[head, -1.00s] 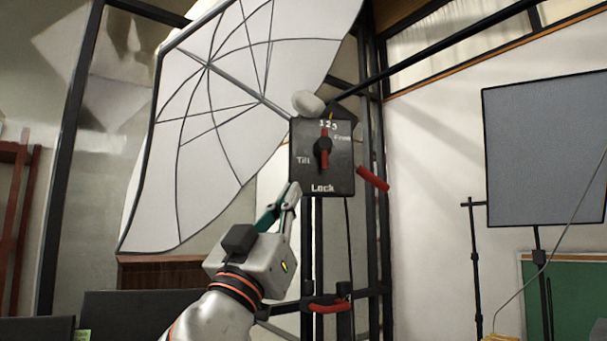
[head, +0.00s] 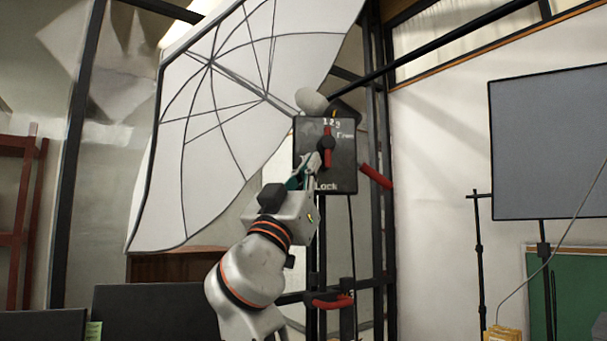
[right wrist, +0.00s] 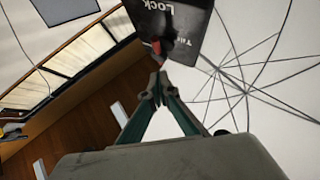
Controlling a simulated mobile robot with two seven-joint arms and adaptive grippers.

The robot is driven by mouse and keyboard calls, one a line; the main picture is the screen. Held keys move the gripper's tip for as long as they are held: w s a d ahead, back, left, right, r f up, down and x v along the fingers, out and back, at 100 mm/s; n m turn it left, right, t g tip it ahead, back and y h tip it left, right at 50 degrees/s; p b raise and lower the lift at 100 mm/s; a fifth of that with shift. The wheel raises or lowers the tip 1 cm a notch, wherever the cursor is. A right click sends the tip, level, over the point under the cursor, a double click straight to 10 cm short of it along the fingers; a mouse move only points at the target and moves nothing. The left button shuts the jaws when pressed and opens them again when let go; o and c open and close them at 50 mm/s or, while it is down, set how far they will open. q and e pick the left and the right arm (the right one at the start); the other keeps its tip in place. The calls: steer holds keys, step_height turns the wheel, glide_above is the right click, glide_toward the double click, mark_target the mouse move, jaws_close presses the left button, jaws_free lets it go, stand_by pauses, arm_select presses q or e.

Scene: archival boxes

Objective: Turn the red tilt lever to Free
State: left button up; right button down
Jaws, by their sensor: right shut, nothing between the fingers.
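The red tilt lever (head: 326,143) sits upright at the middle of a dark panel (head: 345,165) marked Tilt, Lock, Free and 1 2 3. Its upper end points up toward the numbers. My right gripper (head: 312,164) is shut and empty, with its fingertips at the panel's lower left, close to the lever's lower end. In the right wrist view the closed fingertips (right wrist: 157,82) are just below the red lever end (right wrist: 156,48); I cannot tell if they touch. The fingers hide the Tilt label in the head view. My left gripper is not in view.
A white umbrella (head: 215,110) spreads behind and left of the panel. A red handle (head: 376,177) sticks out at the panel's right, and another red handle (head: 331,302) is lower on the stand. A grey screen (head: 550,150) stands at the right.

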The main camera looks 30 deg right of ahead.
mark_target(326, 154)
steer(key=w+d, duration=0.1)
steer(key=d, duration=0.2)
steer(key=w+d+r, duration=0.1)
steer(key=shift+w+d+p, duration=0.15)
steer(key=shift+w+p, duration=0.2)
